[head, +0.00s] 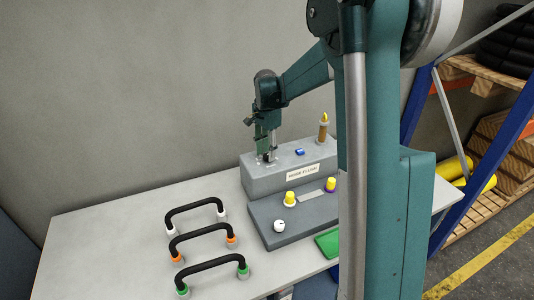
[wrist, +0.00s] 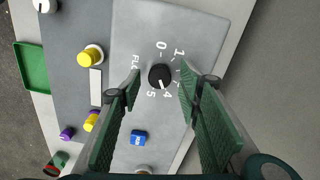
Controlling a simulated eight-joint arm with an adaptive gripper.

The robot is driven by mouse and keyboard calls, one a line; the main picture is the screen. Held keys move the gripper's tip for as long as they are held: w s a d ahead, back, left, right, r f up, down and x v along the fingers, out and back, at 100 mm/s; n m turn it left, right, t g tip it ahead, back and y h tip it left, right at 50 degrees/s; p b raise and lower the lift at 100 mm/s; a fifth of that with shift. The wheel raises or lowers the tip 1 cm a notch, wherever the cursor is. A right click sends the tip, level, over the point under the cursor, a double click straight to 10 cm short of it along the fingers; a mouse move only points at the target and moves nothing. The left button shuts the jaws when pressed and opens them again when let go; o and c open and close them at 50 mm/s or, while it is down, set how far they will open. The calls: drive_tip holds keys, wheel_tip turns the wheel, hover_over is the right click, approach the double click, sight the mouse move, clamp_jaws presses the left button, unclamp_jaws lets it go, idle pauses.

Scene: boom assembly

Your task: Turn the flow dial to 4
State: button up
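The flow dial (wrist: 157,73) is a small black knob on a grey panel, with white numbers around it. In the wrist view 0, 1, 4 and 5 are readable; the right finger covers part of the scale. A white mark on the knob appears to point towards 4, but it is small. My gripper (wrist: 161,85) is open, with one green finger on each side of the knob and visible gaps between. I cannot tell its height over the knob. In the head view my gripper (head: 266,158) is at the left end of the grey box (head: 282,180) and hides the dial.
A blue button (wrist: 138,137) and a yellow-tipped post (head: 323,128) are on the box. A lower panel (head: 290,229) carries yellow knobs (head: 290,198) and a white knob (head: 279,225). Several black handles (head: 195,205) stand at left. A green tray (head: 327,243) lies in front.

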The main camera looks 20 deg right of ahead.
sight(266, 157)
wheel_tip(266, 157, up, 11)
idle(0.6)
drive_tip(key=shift+a+r, duration=0.1)
drive_tip(key=shift+r, duration=0.05)
idle(0.3)
drive_tip(key=s+a+r+n+t, duration=0.2)
drive_tip(key=s+a+r+n, duration=0.15)
drive_tip(key=s, duration=0.55)
drive_tip(key=s+a+r+n+t, duration=0.15)
drive_tip(key=s+a+n, duration=0.3)
drive_tip(key=s, duration=0.55)
drive_tip(key=s+a+f+n+t, duration=0.2)
drive_tip(key=s+a+f+n, duration=0.1)
drive_tip(key=s, duration=0.6)
drive_tip(key=s+a+f+n+t+b, duration=0.1)
drive_tip(key=s+a+f+n+t, duration=0.1)
drive_tip(key=s, duration=0.7)
drive_tip(key=shift+s+a+f+n, duration=0.4)
drive_tip(key=shift+a+f+n, duration=0.6)
drive_tip(key=shift+n, duration=0.4)
drive_tip(key=shift+d+f+b, duration=0.1)
drive_tip(key=shift+f+b, duration=0.05)
drive_tip(key=shift+b, duration=0.2)
wheel_tip(266, 157, down, 15)
drive_tip(key=b, duration=1.5)
